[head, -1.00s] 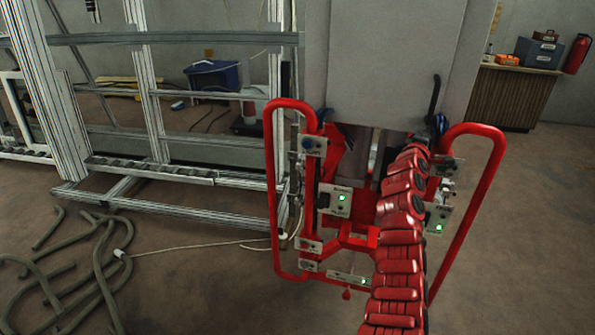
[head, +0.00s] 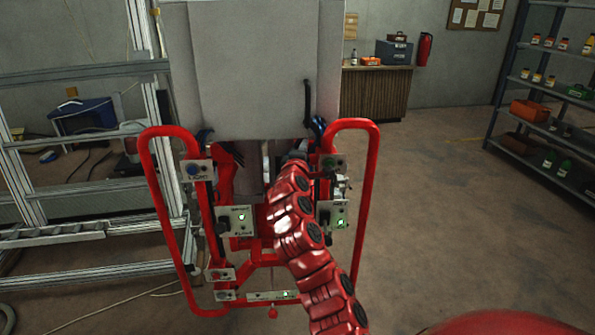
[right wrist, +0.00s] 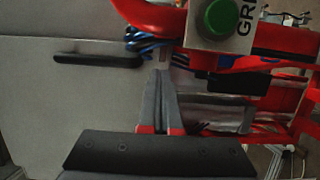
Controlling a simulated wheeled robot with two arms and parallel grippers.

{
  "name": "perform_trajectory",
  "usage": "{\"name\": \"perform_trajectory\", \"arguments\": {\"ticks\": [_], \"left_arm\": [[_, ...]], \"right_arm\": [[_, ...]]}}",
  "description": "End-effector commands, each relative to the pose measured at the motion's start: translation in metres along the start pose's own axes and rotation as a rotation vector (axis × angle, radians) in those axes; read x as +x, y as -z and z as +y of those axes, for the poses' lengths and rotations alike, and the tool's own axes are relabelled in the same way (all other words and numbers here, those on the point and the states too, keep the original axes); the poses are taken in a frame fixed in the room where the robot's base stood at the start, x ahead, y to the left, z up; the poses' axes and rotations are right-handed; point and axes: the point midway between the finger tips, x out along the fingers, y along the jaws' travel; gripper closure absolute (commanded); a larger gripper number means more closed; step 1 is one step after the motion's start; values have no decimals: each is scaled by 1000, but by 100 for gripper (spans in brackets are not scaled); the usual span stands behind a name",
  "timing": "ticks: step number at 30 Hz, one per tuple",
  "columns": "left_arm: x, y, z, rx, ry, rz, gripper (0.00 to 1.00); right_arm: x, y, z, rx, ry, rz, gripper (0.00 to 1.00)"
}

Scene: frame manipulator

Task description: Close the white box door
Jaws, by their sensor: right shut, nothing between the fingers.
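The white box (head: 240,70) is a tall pale grey box in the upper middle of the head view. Its top is cut off. A black handle (head: 307,103) sits low on its right side. I cannot tell how far the door stands open. In the right wrist view the pale panel (right wrist: 60,105) fills the left side, with the black handle (right wrist: 97,60) lying across it. My right gripper (right wrist: 161,85) is shut and empty, beside the panel and apart from the handle. In the head view my red right arm reaches below the box; its fingers are hard to make out. My left gripper is not visible.
A red tubular frame (head: 368,220) with button panels (head: 236,220) surrounds the space below the box. A green button (right wrist: 214,17) is close above my gripper. A metal frame (head: 60,236) stands left. Shelves (head: 555,100) stand right. The floor (head: 440,220) between is open.

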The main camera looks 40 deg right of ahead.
Motion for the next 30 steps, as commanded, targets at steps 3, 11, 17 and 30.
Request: {"name": "perform_trajectory", "arguments": {"ticks": [3, 11, 17, 30], "left_arm": [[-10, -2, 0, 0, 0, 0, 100], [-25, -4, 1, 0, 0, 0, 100], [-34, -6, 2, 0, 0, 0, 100], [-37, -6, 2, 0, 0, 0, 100]], "right_arm": [[-18, 0, -2, -3, -4, 1, 100], [-59, 0, -3, -1, -1, 1, 100], [-86, 0, -2, -2, -1, 1, 100], [-102, 1, -1, -1, 3, 2, 100]]}}
